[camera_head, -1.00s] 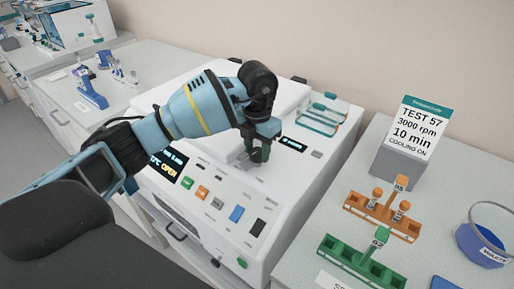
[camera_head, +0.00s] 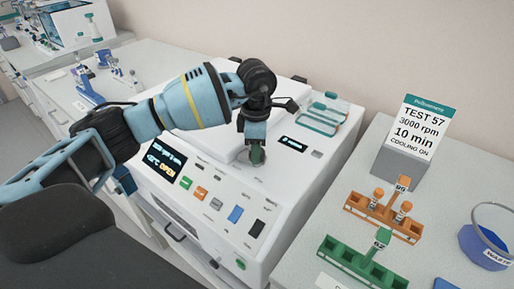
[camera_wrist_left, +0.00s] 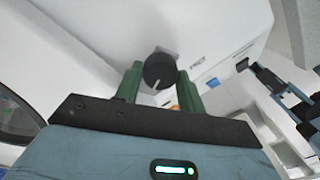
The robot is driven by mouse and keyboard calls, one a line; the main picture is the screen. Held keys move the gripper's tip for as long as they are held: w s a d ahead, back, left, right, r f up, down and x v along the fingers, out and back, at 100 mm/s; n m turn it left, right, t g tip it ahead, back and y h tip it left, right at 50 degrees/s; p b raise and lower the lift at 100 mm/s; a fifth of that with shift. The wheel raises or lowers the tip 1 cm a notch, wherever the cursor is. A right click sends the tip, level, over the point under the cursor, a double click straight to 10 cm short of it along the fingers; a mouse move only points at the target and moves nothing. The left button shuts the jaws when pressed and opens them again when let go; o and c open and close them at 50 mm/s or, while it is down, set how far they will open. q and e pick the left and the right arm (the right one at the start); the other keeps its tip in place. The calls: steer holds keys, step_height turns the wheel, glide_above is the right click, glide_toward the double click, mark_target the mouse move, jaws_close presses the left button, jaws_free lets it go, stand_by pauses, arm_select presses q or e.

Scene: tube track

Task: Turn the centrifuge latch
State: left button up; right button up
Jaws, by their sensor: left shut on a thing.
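The white centrifuge (camera_head: 215,195) stands in the middle of the head view, with a dark display that reads "OPEN" on its front panel. My left gripper (camera_head: 257,156) points down at the front of its top, near the lid edge. In the left wrist view the latch is a round dark knob (camera_wrist_left: 160,70) with a light line on its face. The green fingers of my left gripper (camera_wrist_left: 160,82) are on either side of the knob, shut on it. In the head view the fingers mostly hide the knob. My right gripper is not in view.
Right of the centrifuge, a sign (camera_head: 417,128) reads "TEST 57, 3000 rpm, 10 min, COOLING ON". An orange rack (camera_head: 385,220), a green rack (camera_head: 360,266) and a blue waste bowl (camera_head: 482,245) stand on the right bench. Blue pipettes stand at the back left.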

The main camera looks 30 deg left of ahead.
arm_select(q)
steer(key=m, duration=0.3)
steer(key=shift+m, duration=0.4)
steer(key=shift+b, duration=0.3)
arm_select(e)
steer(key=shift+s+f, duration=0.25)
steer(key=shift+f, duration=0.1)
arm_select(q)
steer(key=shift+m, duration=0.3)
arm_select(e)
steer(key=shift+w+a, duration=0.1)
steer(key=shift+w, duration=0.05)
arm_select(q)
steer(key=o, duration=1)
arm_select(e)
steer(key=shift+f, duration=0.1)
arm_select(q)
steer(key=shift+r, duration=0.1)
step_height(320, 180, up, 7)
steer(key=shift+f, duration=0.2)
steer(key=shift+r, duration=0.5)
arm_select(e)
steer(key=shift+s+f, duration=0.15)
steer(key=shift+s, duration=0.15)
